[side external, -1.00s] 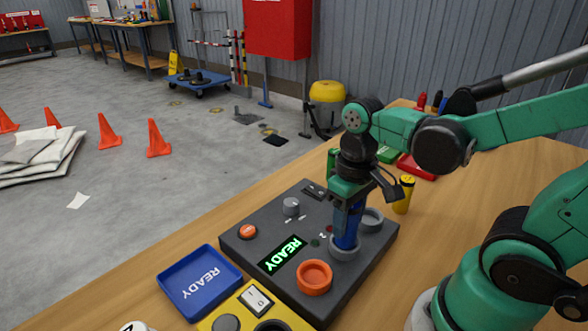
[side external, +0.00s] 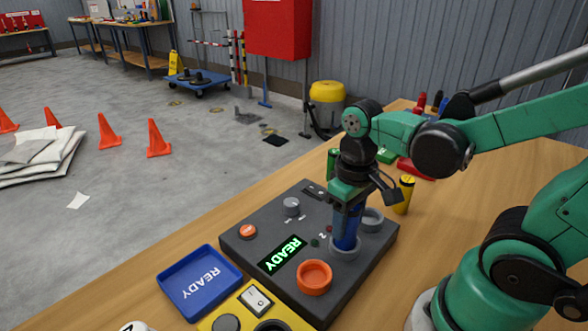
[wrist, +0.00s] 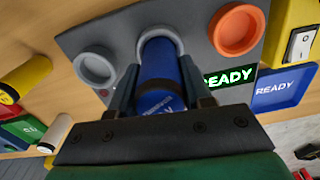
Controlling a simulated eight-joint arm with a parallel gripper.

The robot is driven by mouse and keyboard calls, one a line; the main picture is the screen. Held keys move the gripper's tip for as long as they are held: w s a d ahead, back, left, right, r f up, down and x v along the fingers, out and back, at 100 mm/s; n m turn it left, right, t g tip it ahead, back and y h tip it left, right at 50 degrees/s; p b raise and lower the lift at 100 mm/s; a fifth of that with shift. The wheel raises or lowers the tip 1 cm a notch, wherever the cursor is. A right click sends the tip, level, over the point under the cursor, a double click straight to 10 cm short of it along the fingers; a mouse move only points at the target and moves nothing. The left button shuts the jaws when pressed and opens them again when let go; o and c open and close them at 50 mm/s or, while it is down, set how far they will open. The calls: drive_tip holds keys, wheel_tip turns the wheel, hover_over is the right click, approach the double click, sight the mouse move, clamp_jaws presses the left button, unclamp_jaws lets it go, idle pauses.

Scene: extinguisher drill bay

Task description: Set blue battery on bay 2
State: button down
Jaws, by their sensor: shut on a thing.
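The blue battery (side external: 345,230) stands upright with its lower end inside a grey ring socket (side external: 345,253) on the dark console (side external: 295,240). A small "2" is marked beside this socket. My gripper (side external: 347,212) points down and is shut on the battery's upper part. In the wrist view, the blue battery (wrist: 160,75) sits between both fingers, its far end within the grey ring (wrist: 146,38). How deep it sits is hard to tell. A second grey ring socket (side external: 373,219) beside it looks empty.
The console also carries an orange ring (side external: 314,278), an orange button (side external: 247,231), a grey knob (side external: 291,206) and a lit READY display (side external: 282,254). A blue READY tray (side external: 200,282) lies left. A yellow battery (side external: 403,195) stands close behind my gripper.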

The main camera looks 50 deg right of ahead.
drive_tip(key=shift+f, duration=0.35)
drive_tip(key=c, duration=0.7)
unclamp_jaws()
drive_tip(key=shift+o, duration=0.2)
drive_tip(key=shift+r, duration=5.45)
drive_tip(key=w+a+f+n+t, duration=0.1)
drive_tip(key=w+a+f+t, duration=0.1)
drive_tip(key=w+f+t, duration=0.2)
drive_tip(key=shift+w+f+t, duration=0.3)
drive_tip(key=shift+w+t, duration=0.3)
drive_tip(key=shift+t, duration=1)
